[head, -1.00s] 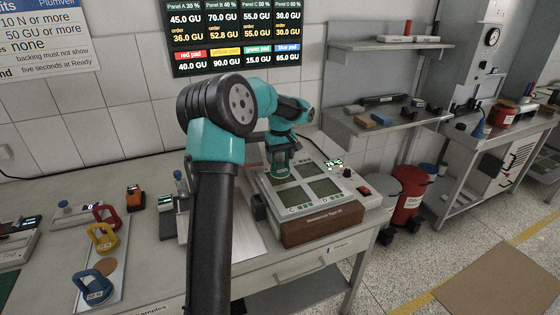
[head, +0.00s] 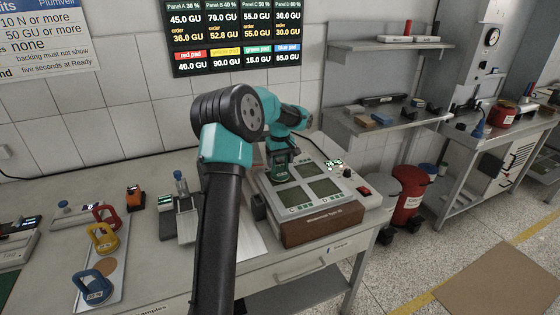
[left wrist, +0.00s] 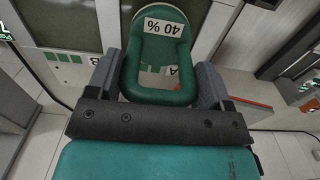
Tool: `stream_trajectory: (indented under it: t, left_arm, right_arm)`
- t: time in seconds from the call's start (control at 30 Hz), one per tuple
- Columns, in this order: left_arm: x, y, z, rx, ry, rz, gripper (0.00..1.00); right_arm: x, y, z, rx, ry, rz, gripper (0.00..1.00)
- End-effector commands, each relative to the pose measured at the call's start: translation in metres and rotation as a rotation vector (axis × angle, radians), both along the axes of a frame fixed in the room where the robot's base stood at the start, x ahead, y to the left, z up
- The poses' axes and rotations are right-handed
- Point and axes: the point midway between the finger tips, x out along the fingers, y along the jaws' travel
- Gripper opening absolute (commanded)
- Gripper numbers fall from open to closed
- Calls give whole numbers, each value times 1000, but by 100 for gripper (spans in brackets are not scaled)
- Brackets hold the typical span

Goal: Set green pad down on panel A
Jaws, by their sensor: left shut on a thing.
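My left gripper (head: 279,165) is over the back left part of the panel unit (head: 322,226). In the left wrist view, its two dark jaws (left wrist: 165,88) are shut on the green pad (left wrist: 130,70), a loop-shaped piece with a white "40 %" label. In the head view the pad is mostly hidden by my gripper. An upside-down "A" label shows through the pad's loop in the wrist view. Panel A itself is largely hidden under the pad and gripper. I cannot tell whether the pad touches it. My right gripper is not in view.
The red pad (head: 106,215), yellow pad (head: 103,238) and blue pad (head: 94,288) stand in a row on a tray at the left. A small dark block (head: 258,206) sits by the unit's left side. The unit's front panels are bare.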

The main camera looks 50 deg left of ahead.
Motion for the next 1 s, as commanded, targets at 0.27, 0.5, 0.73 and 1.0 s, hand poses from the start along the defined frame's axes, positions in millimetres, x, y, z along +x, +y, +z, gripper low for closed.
stream_trajectory:
  t: [0.27, 0.5, 0.73, 1.0]
  left_arm:
    - [0, 0, -1, 2, -3, 0, 0]
    - [0, 0, -5, 1, -1, 0, 78]
    - [0, 0, -5, 1, -1, 0, 99]
    - [0, 0, -4, 1, -1, 0, 99]
  right_arm:
    - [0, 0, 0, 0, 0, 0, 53]
    - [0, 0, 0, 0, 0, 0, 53]
    - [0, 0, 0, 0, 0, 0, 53]
    - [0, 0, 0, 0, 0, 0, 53]
